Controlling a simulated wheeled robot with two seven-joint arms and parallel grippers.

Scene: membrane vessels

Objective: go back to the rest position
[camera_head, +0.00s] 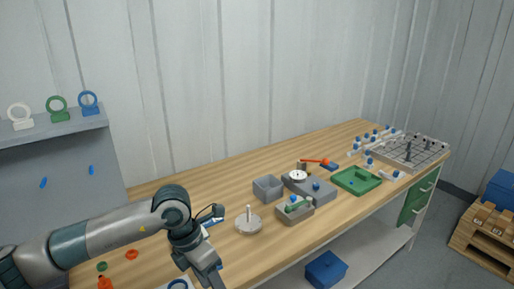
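My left arm comes in from the left above the front left of the wooden table (165,222). Its gripper (212,278) points down near the bottom edge of the picture. The fingertips are small and partly cut off, so I cannot tell whether it is open or shut, or holds anything. My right gripper is not in view.
Farther right are a green tray (356,180) and a gridded rack (410,152).

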